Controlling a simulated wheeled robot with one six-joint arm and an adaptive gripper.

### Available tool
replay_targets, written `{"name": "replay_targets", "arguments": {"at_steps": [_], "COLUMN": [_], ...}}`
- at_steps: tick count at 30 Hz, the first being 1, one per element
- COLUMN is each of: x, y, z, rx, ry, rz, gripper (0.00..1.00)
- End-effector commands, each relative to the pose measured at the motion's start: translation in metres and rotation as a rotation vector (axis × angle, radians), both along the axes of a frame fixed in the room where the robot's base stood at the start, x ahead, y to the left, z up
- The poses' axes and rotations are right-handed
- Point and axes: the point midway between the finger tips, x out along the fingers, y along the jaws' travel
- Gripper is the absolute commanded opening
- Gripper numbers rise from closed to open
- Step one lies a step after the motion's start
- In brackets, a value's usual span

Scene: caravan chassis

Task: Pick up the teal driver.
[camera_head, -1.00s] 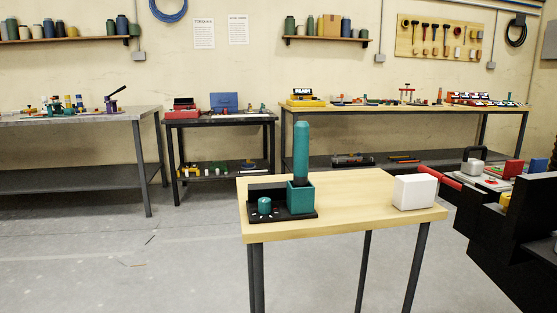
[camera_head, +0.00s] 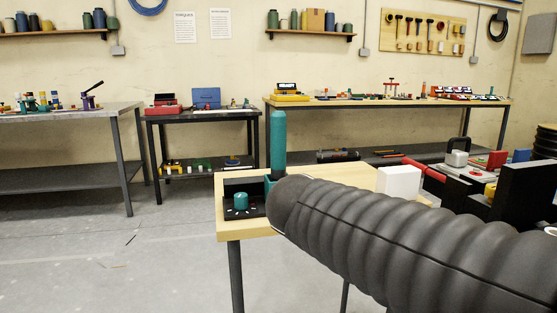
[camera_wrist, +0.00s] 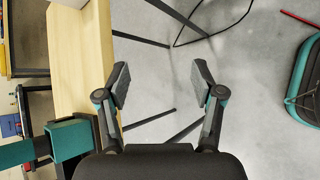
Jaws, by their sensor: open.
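The teal driver (camera_head: 278,140) stands upright in a teal square holder at the left part of the small wooden table (camera_head: 229,222). My arm hides most of the holder in the head view. In the wrist view the driver (camera_wrist: 14,154) lies across the lower left edge, with its teal holder (camera_wrist: 70,138) beside it. My gripper (camera_wrist: 160,84) is open and empty. In the wrist view bare floor shows between its fingers, and the holder and driver are left of the left finger, apart from it. My gripper is not visible in the head view.
A teal knob (camera_head: 240,201) on a black base is left of the holder. A white box (camera_head: 398,181) stands at the table's right side. Workbenches with tools line the back wall. A teal-edged case (camera_wrist: 303,80) shows in the wrist view.

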Motion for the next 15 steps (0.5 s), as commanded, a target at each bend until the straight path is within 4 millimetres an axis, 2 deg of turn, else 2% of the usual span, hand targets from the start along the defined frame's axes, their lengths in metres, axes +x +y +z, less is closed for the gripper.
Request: {"name": "replay_targets", "arguments": {"at_steps": [1, 3, 6, 9, 12, 15], "x": [0.021, 0.045, 0.070, 0.083, 0.087, 0.088], "y": [0.025, 0.058, 0.109, 0.157, 0.193, 0.215], "z": [0.010, 0.031, 0.060, 0.083, 0.100, 0.110], "rx": [-0.131, -0.326, -0.583, -0.793, -0.943, -1.030], "ry": [0.010, 0.014, 0.006, -0.011, -0.029, -0.041], "rz": [0.098, 0.218, 0.349, 0.431, 0.474, 0.492], "gripper": [0.67, 0.67, 0.67, 0.67, 0.67, 0.67]}}
